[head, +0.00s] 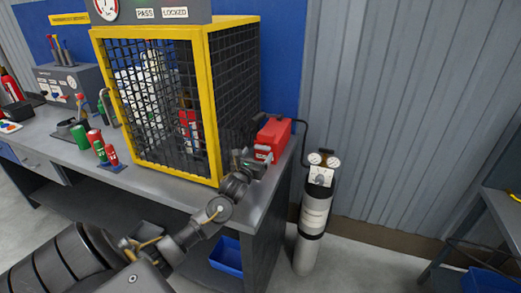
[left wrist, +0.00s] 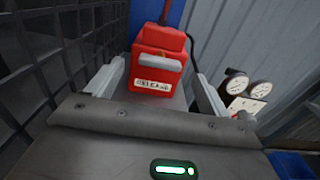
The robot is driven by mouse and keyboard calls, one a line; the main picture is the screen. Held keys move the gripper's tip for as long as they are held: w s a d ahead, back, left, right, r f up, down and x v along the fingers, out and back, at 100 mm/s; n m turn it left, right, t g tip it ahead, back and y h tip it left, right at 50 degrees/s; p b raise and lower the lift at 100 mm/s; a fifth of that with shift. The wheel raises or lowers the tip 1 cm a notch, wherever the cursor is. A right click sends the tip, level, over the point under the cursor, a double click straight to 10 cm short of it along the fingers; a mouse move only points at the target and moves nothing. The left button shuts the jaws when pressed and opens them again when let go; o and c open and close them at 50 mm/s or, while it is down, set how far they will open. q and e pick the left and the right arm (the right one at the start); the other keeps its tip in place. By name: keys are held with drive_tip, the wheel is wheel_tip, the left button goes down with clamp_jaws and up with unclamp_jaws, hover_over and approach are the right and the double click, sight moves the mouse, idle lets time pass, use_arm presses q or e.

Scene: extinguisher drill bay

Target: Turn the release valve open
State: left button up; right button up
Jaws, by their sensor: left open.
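The release valve is a red box-shaped unit (head: 273,136) at the right end of the workbench, beside the yellow-framed cage. In the left wrist view the red unit (left wrist: 157,72) has a pale grey bar handle (left wrist: 160,61), lying roughly level across its front, above a small white label (left wrist: 153,87). A dark hose leaves its top. My left gripper (head: 263,155) is just in front of the unit. Its two pale fingers are apart in the left wrist view (left wrist: 157,88), one on each side of the red unit, with nothing visibly gripped. My right gripper is out of view.
The mesh cage (head: 211,110) stands close left of my left gripper. A grey cylinder with gauges (head: 313,220) stands on the floor right of the workbench (head: 190,191). Red and green canisters (head: 97,146) stand left of the cage. A blue bin (head: 226,257) sits below.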

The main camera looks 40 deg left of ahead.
sight(260, 148)
use_arm(q)
drive_tip(key=shift+x, duration=1.9)
drive_tip(key=c, duration=1)
drive_tip(key=shift+n+p, duration=0.3)
drive_tip(key=shift+r+n+p, duration=0.1)
drive_tip(key=shift+n+p, duration=0.3)
drive_tip(key=shift+n, duration=0.8)
drive_tip(key=shift+s+a+n+p, duration=0.15)
drive_tip(key=shift+n+p, duration=0.4)
drive_tip(key=shift+n, duration=1.65)
